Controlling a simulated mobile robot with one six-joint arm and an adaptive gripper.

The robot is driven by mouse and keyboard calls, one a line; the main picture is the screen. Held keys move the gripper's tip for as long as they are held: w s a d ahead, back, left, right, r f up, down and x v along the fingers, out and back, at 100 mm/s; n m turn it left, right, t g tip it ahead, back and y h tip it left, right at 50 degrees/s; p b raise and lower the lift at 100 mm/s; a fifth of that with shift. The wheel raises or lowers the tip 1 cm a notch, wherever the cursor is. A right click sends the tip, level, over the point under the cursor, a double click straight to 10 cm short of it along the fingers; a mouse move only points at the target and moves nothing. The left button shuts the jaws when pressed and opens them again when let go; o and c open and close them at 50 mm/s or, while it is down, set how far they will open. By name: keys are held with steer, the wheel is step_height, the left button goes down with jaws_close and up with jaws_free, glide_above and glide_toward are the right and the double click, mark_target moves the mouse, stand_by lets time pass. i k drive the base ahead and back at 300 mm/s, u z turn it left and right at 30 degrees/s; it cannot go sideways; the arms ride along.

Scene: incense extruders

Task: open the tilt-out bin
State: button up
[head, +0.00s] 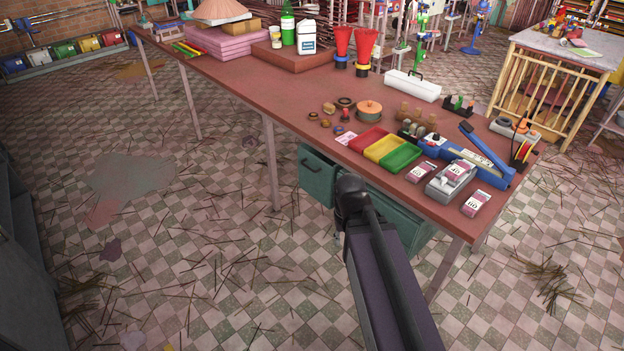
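My gripper is not in view; only a dark arm link shows.
The long table (225,82) bears red, yellow and green trays (402,156), a blue stapler-like tool (485,148), small boxes and red funnels (366,46). Thin sticks litter the tiled floor. The floor left of the table is mostly open. A dark cabinet edges the left.

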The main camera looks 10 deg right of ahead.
mark_target(323, 173)
steer(key=u, duration=0.25)
steer(key=i, duration=1.05)
steer(key=z, duration=0.3)
